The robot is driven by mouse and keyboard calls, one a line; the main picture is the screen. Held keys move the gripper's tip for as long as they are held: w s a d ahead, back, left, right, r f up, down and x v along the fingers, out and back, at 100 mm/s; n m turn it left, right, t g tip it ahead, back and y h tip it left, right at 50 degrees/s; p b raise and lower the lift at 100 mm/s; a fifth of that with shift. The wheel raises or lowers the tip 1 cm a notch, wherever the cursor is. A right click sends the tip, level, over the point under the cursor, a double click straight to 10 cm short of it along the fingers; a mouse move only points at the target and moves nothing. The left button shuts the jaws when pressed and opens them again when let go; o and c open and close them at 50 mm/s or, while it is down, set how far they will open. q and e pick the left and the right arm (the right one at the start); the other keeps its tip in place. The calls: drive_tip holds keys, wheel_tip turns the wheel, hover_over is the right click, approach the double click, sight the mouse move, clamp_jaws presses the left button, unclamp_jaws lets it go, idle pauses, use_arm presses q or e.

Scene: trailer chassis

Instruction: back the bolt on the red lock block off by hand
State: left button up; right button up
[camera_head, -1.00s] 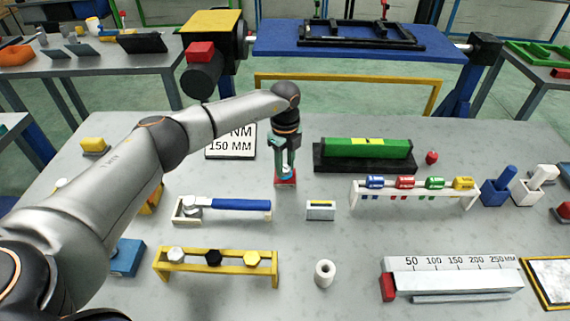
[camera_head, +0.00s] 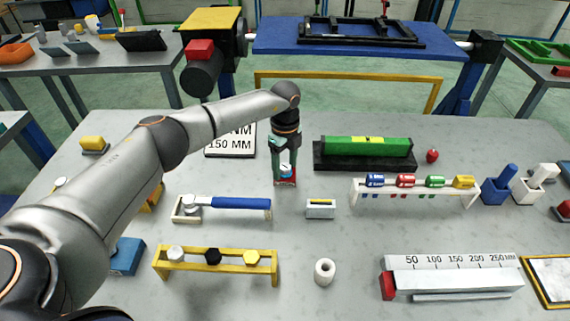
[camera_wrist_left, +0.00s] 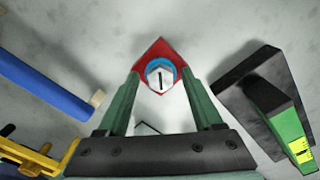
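The red lock block (camera_head: 287,183) sits on the grey table under my left gripper. In the left wrist view the block (camera_wrist_left: 160,50) looks like a red diamond with a blue ring (camera_wrist_left: 151,66). Inside the ring is the bolt (camera_wrist_left: 160,78), a silver hex head with a dark line across it. In the head view the gripper (camera_head: 285,168) partly covers block and bolt. My right gripper is not in view.
A torque wrench with a blue handle (camera_head: 240,203) lies to the left front. A green level in a black cradle (camera_head: 365,166) stands close on the right. A small grey block (camera_head: 320,209) and a yellow bolt rack (camera_head: 215,267) are nearer. A sign (camera_head: 230,146) lies behind.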

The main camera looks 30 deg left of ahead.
sight(285, 167)
use_arm(q)
drive_tip(key=shift+w+r, duration=0.1)
drive_tip(key=shift+r, duration=0.1)
wheel_tip(285, 167, up, 12)
drive_tip(key=b, duration=0.1)
drive_tip(key=shift+r+b, duration=0.15)
drive_tip(key=shift+b, duration=0.25)
idle(0.4)
